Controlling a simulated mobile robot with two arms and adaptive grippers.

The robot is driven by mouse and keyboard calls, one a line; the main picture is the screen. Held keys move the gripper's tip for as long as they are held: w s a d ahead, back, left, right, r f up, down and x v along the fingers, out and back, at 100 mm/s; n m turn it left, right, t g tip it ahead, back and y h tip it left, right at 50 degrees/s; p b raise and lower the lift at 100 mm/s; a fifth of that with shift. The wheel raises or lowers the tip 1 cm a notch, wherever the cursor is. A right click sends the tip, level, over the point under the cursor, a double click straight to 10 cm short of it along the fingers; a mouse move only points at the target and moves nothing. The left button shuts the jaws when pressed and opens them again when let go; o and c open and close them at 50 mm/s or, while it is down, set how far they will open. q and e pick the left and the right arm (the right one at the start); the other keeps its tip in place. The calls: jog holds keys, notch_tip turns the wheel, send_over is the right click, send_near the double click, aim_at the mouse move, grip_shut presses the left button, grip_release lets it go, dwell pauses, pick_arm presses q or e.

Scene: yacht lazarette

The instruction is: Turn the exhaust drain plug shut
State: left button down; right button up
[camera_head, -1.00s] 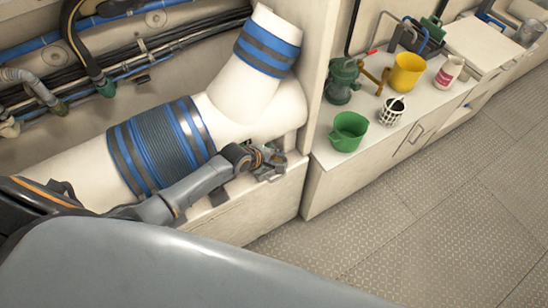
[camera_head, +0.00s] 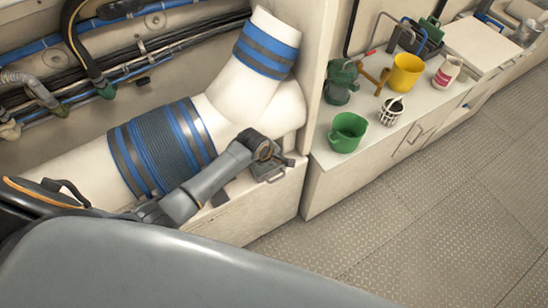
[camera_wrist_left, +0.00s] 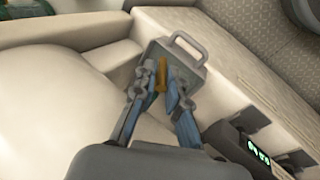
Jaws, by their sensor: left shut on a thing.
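The drain plug (camera_wrist_left: 161,75) shows in the left wrist view as a small brass-yellow piece between my left fingers. My left gripper (camera_wrist_left: 162,84) is shut on it. The plug is hidden there by the wrist and fingers. A grey plate with a loop handle (camera_wrist_left: 186,48) lies just beyond the fingertips. My right gripper is not in view.
A dark box with green lit marks (camera_wrist_left: 250,150) sits beside the gripper. The patterned floor (camera_head: 440,210) is clear.

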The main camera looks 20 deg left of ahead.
pick_arm(q)
jog(key=shift+w+d+g+y, duration=0.1)
jog(key=shift+g+y, duration=0.45)
jog(key=shift+g, duration=0.2)
jog(key=shift+w+d+g+y, duration=0.1)
jog(key=shift+g+y, duration=0.45)
jog(key=shift+g, duration=0.2)
jog(key=c, duration=1.4)
grip_release()
jog(key=shift+r, duration=0.5)
jog(key=r, duration=0.3)
jog(key=s+r, duration=0.1)
jog(key=r, duration=0.3)
jog(key=d+r, duration=0.1)
jog(key=r, duration=0.3)
jog(key=shift+s, duration=0.4)
